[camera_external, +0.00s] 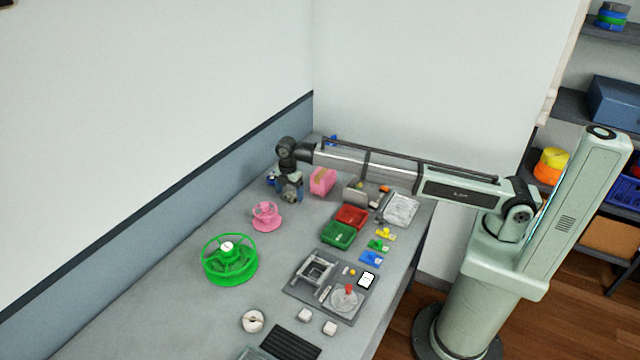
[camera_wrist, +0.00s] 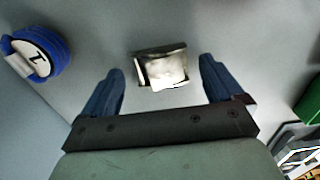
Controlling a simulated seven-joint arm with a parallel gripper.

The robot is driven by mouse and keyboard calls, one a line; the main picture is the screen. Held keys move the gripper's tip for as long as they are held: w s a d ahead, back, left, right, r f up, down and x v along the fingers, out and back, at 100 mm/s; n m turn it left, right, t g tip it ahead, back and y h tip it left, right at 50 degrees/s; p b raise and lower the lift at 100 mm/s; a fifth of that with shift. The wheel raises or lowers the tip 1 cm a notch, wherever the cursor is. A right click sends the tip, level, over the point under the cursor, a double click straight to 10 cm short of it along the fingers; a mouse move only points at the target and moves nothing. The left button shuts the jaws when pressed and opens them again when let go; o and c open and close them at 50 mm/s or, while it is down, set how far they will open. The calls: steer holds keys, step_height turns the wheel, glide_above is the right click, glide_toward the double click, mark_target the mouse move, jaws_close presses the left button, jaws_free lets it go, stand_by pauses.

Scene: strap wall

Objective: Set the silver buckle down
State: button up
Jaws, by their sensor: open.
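The silver buckle (camera_wrist: 161,68) shows in the wrist view, a small shiny metal piece on the grey surface. It lies ahead of and between the two blue fingers of my gripper (camera_wrist: 161,88). The fingers are spread apart, with clear gaps on both sides of the buckle, and neither touches it. In the external view my gripper (camera_external: 290,198) points down at the far part of the table, left of the pink block. The buckle cannot be made out in that view.
A blue roll (camera_wrist: 36,52) lies left of the buckle in the wrist view. A pink block (camera_external: 322,181) stands right of my gripper, with a pink spool (camera_external: 266,217) and a green spool (camera_external: 230,260) nearer. Red (camera_external: 352,217) and green (camera_external: 338,235) trays sit on the right.

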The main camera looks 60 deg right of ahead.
mark_target(290, 194)
step_height(290, 194, up, 12)
steer(key=shift+r, duration=0.15)
stand_by(0.5)
